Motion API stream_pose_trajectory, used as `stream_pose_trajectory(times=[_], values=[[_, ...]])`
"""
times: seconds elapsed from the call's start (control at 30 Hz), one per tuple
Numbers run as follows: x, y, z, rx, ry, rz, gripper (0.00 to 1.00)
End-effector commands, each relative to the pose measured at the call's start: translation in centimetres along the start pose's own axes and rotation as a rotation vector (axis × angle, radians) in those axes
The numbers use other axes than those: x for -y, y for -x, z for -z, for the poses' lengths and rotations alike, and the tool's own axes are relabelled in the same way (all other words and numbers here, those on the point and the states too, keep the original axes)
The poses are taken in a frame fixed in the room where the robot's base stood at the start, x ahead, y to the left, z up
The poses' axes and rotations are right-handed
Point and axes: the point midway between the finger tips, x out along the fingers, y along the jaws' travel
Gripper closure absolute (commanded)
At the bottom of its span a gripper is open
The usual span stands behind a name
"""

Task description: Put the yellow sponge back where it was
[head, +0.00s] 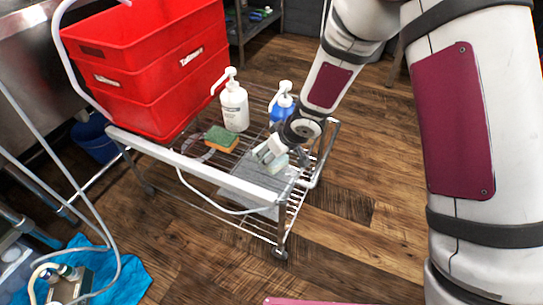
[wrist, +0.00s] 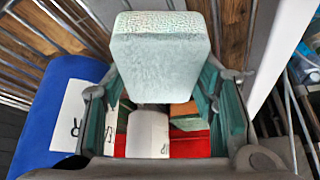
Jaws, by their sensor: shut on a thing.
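My gripper (head: 268,154) is shut on a pale greenish-white block (wrist: 160,60), which looks like a sponge. It also shows in the head view (head: 279,163), low over a grey cloth (head: 245,182) on the wire cart; I cannot tell whether it touches the cloth. In the wrist view the block stands between the teal finger pads of my gripper (wrist: 160,85). A two-layer sponge, green on top and yellow-orange at the side (head: 222,139), lies on the cart left of the block. It is partly visible in the wrist view (wrist: 184,109).
A white pump bottle (head: 235,107) and a blue pump bottle (head: 281,107) stand behind the gripper on the wire cart (head: 170,155). Stacked red crates (head: 150,70) fill the cart's left end. A white hose loops over the cart's front edge.

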Motion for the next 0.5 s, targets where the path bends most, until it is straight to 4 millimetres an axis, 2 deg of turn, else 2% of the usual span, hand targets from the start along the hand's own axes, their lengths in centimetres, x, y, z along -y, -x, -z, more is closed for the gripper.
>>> stream_pose_trajectory(times=[0.23, 0.27, 0.3, 0.5], values=[[-0.05, -0.03, -0.02, 0.000, -0.001, -0.001, 0.82], [-0.05, -0.06, -0.04, 0.000, -0.001, -0.001, 0.45], [-0.04, -0.02, -0.02, 0.000, -0.001, 0.000, 0.39], [-0.04, 0.00, -0.01, 0.000, -0.001, 0.000, 0.39]])
